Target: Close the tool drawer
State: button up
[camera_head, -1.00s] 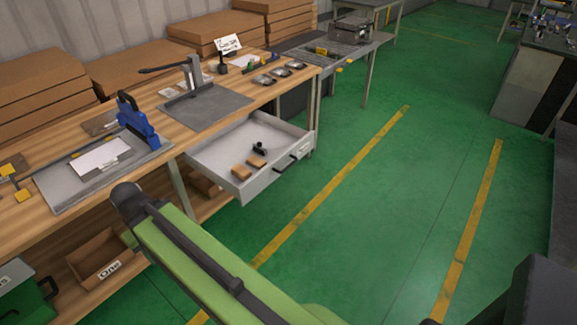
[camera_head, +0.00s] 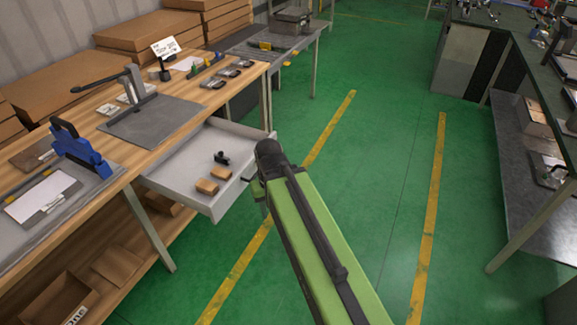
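The grey tool drawer (camera_head: 182,168) stands pulled out from under the wooden workbench, left of the picture's middle. Two small brown blocks (camera_head: 213,181) and a small black object (camera_head: 221,157) lie inside it. The drawer's front faces right, and my arm covers part of this front and its handle. My green arm reaches up from the bottom of the picture, and its dark joint is by the drawer's front right side. My gripper cannot be made out; it is hidden behind or below the arm. Whether the arm touches the drawer cannot be told.
The workbench (camera_head: 128,160) carries a grey cutting plate with a lever (camera_head: 150,118) and a blue tool (camera_head: 80,150). Green floor (camera_head: 385,190) with yellow lines is clear to the right. Another table (camera_head: 520,140) stands at far right.

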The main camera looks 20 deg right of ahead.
aim_at(174, 175)
jog(key=u, duration=0.05)
jog(key=i, duration=1)
jog(key=z, duration=0.1)
jog(key=k, duration=1.05)
jog(key=u, duration=0.65)
jog(key=i, duration=1.3)
jog(key=u, duration=0.4)
